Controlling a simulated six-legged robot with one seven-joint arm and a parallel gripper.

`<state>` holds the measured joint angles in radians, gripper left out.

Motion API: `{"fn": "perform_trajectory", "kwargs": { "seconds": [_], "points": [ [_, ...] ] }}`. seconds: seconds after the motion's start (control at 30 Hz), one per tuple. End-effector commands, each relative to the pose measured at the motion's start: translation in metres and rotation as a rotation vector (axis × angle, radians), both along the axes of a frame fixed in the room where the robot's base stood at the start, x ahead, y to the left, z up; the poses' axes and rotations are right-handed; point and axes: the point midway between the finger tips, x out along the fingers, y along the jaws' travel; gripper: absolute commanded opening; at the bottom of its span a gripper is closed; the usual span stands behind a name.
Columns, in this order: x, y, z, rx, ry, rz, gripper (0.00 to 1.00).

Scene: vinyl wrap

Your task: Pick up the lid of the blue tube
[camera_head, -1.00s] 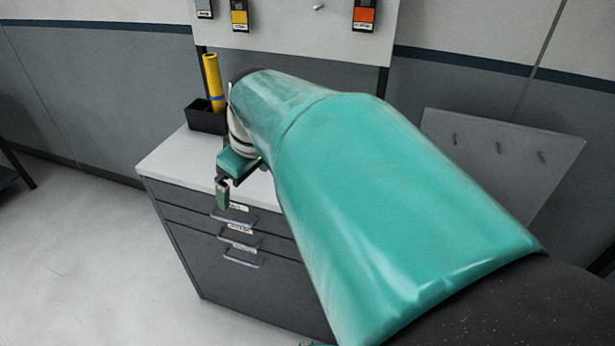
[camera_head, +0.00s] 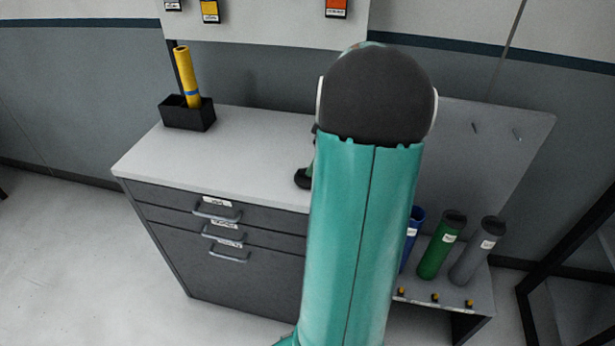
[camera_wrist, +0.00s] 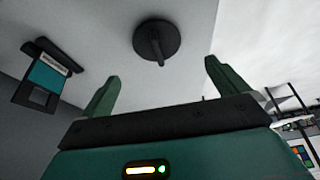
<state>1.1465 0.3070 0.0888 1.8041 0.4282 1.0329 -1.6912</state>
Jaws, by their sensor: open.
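The blue tube (camera_head: 409,245) stands on the low shelf at right in the head view, partly hidden by my arm. Its top looks blue, unlike the dark tops beside it, but is too small to tell whether a lid is on. My gripper (camera_wrist: 162,70) is open in the wrist view, its two green fingers apart with nothing between them. Beyond the fingers, a round black disc with a short stem (camera_wrist: 157,42) is on a pale flat surface. I cannot tell whether it is a lid or a peg. My arm hides most of the gripper in the head view.
A green tube (camera_head: 441,248) and a grey tube (camera_head: 478,252) stand right of the blue one. A grey drawer cabinet (camera_head: 240,155) holds a black box (camera_head: 187,116) with a yellow roll (camera_head: 186,72). A teal-labelled holder (camera_wrist: 48,75) is left of the disc.

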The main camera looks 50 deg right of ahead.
Motion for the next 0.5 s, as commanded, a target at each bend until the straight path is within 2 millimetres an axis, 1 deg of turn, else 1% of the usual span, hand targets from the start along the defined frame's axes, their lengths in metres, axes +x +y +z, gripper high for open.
{"fn": "perform_trajectory", "kwargs": {
  "seconds": [0.03,0.1,0.27,0.33,0.5],
  "points": [
    [0.003,0.002,-0.009,0.003,0.001,0.002,0.99],
    [0.007,0.004,-0.016,0.000,0.001,0.000,0.99],
    [0.011,0.005,-0.027,0.000,0.001,0.000,0.99],
    [0.013,0.005,-0.034,0.002,0.002,0.000,0.99],
    [0.021,0.007,-0.060,0.001,0.002,0.001,0.99]
  ]
}}
